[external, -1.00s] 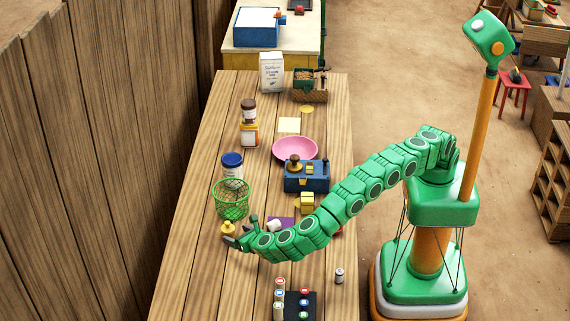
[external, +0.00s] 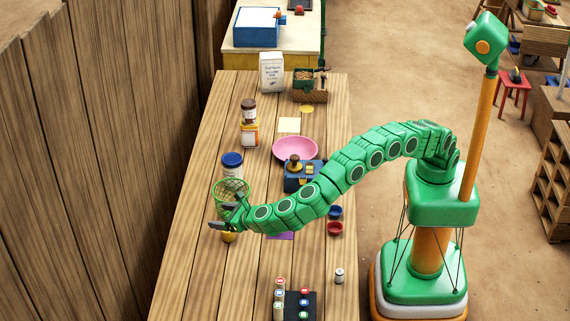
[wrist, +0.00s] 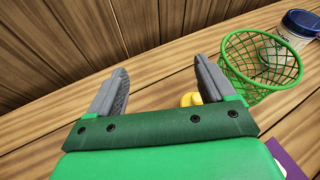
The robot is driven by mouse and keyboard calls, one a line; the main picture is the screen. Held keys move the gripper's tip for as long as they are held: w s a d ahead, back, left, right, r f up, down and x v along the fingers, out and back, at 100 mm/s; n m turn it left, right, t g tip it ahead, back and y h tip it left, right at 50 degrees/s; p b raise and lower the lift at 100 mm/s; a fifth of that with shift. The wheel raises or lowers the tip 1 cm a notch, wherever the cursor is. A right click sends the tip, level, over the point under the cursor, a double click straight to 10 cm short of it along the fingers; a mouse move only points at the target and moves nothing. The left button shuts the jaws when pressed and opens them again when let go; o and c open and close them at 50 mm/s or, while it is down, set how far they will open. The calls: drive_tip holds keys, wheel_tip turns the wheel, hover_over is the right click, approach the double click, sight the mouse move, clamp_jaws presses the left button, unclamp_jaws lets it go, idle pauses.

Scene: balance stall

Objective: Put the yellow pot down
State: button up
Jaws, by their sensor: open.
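The small yellow pot (external: 229,238) stands on the wooden table (external: 190,270), in front of the green mesh basket. In the external view my gripper (external: 221,214) overlaps its upper part. In the wrist view only a bit of the yellow pot (wrist: 189,99) shows beside the right finger; the rest is hidden. My gripper (wrist: 160,68) is open, with nothing between its fingertips. It appears to be above the pot and apart from it.
The green mesh basket (wrist: 262,85) stands close to my right finger, with a blue-lidded jar (external: 232,162) behind it. A pink bowl (external: 295,149) and blue device (external: 300,180) are farther back. A board with several colored pieces (external: 300,306) lies in front. Table left of the pot is clear.

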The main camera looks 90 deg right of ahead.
wheel_tip(320, 180, up, 17)
drive_tip(key=w+d+n+t+y, duration=0.1)
drive_tip(key=w+n+t+y, duration=0.15)
drive_tip(key=n+y, duration=0.65)
drive_tip(key=s+d+r+n+g+y, duration=0.35)
drive_tip(key=s+r+n, duration=0.35)
drive_tip(key=s+n, duration=0.45)
drive_tip(key=s+d+f+n+g+h, duration=0.2)
drive_tip(key=s+d+f+n+g, duration=0.2)
drive_tip(key=s+d, duration=0.8)
drive_tip(key=s+d+f+n+g+h, duration=0.2)
drive_tip(key=s+d+n, duration=0.7)
drive_tip(key=s, duration=1.5)
drive_tip(key=s+d+f+n+g+h, duration=0.2)
drive_tip(key=s+d+f+n+g, duration=0.4)
drive_tip(key=s+d, duration=0.9)
drive_tip(key=s+g, duration=0.1)
drive_tip(key=s, duration=0.2)
drive_tip(key=shift+d, duration=0.3)
